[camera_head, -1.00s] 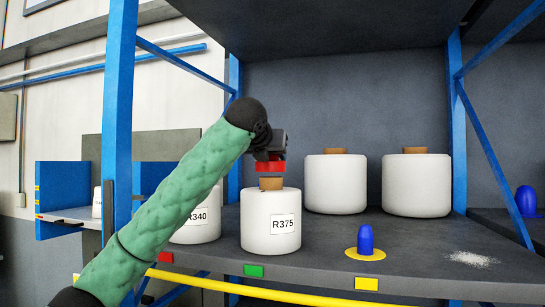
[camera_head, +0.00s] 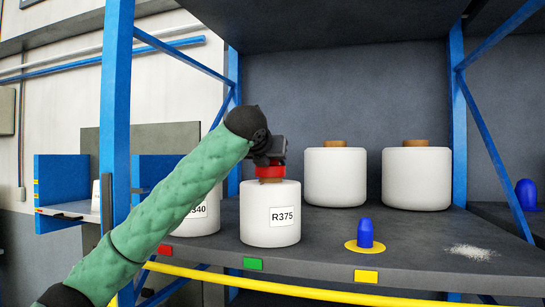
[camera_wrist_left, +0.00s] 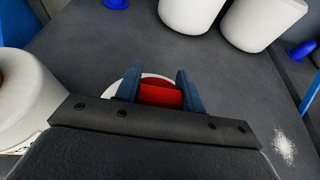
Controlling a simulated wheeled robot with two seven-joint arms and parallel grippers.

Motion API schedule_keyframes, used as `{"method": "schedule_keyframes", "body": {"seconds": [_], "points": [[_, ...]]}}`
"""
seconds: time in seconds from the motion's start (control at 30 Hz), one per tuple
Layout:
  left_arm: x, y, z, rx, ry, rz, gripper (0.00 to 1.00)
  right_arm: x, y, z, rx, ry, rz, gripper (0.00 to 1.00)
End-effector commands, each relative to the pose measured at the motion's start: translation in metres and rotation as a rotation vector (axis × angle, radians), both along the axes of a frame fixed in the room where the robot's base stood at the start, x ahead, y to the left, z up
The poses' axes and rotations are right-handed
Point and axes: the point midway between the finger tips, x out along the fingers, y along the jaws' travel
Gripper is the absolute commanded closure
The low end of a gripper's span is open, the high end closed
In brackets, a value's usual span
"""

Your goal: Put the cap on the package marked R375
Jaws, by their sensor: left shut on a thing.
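The package marked R375 (camera_head: 270,228) is a white bobbin standing upright on the dark shelf, with a brown core at its top. My left gripper (camera_head: 268,160) is directly above it and is shut on a red cap (camera_head: 269,171). The cap is over the brown core, and only a little of the core shows beneath it. In the left wrist view the red cap (camera_wrist_left: 160,94) sits between the two blue-grey fingers, with the white bobbin rim behind it. I cannot tell whether the cap is fully seated. My right gripper is not in view.
The R340 bobbin (camera_head: 205,222) stands at the left, partly behind my arm. Two white bobbins (camera_head: 335,180) stand behind. A blue cap (camera_head: 365,234) stands on a yellow disc at the right, near white powder (camera_head: 471,252). Blue shelf posts (camera_head: 117,130) rise at both sides.

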Motion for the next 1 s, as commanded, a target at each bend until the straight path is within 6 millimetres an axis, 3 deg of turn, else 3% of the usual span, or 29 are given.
{"method": "schedule_keyframes", "body": {"seconds": [0.77, 0.8, 0.9, 1.0], "points": [[0.0000, -0.0002, -0.0067, 0.000, 0.001, 0.000, 0.82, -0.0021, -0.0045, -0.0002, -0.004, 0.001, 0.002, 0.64], [0.0000, -0.0003, -0.0070, 0.000, 0.001, 0.000, 0.59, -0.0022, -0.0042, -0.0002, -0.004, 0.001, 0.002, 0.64], [0.0001, -0.0004, -0.0068, 0.000, 0.001, 0.000, 0.39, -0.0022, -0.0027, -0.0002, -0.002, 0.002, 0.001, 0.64], [0.0001, -0.0003, -0.0068, 0.000, 0.001, 0.000, 0.35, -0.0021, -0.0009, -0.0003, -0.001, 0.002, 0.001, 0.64]]}}
